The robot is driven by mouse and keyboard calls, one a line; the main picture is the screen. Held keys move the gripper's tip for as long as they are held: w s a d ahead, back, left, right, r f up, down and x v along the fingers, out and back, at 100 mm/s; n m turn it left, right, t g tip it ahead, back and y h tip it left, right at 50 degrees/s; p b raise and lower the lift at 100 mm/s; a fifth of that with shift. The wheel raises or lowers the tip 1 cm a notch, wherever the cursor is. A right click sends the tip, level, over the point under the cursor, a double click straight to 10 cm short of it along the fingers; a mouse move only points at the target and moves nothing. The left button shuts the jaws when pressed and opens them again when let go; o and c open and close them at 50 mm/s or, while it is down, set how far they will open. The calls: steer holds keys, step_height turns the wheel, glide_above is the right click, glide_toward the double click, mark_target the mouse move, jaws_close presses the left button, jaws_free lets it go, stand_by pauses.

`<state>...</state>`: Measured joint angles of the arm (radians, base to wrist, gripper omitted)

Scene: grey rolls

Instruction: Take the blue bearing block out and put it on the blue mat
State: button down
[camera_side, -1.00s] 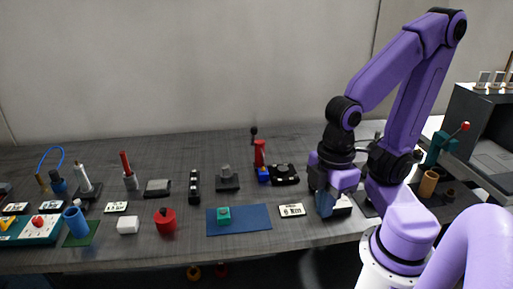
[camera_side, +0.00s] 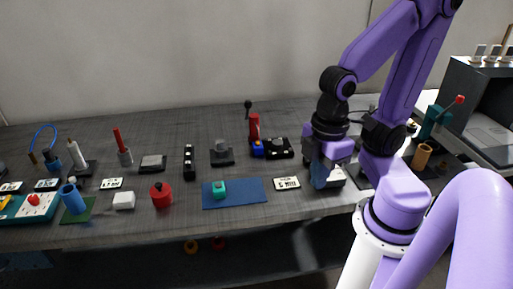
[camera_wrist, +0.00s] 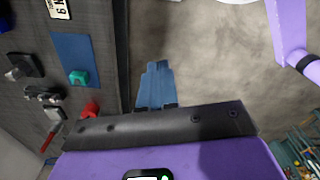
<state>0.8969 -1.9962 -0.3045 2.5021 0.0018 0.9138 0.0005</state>
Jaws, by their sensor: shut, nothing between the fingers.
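A small blue block (camera_side: 257,149), which looks like the bearing block, sits at the foot of the red lever press (camera_side: 254,128) toward the back of the table. The blue mat (camera_side: 248,194) lies near the front, with a teal block (camera_side: 219,190) on it. Mat (camera_wrist: 72,50) and teal block (camera_wrist: 78,77) also show in the wrist view. My gripper (camera_side: 320,180) is to the right of the mat, past a white label, its fingers pointing down. In the wrist view its blue fingertips (camera_wrist: 156,75) are together and empty.
A black fixture (camera_side: 278,148) stands right of the press, and a grey block on a dark base (camera_side: 221,153) stands left of it. A white label (camera_side: 286,183) lies between mat and gripper. A red cylinder (camera_side: 161,195) is left of the mat. The table's front edge is close.

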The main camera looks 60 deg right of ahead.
steer(key=c, duration=0.5)
jaws_free()
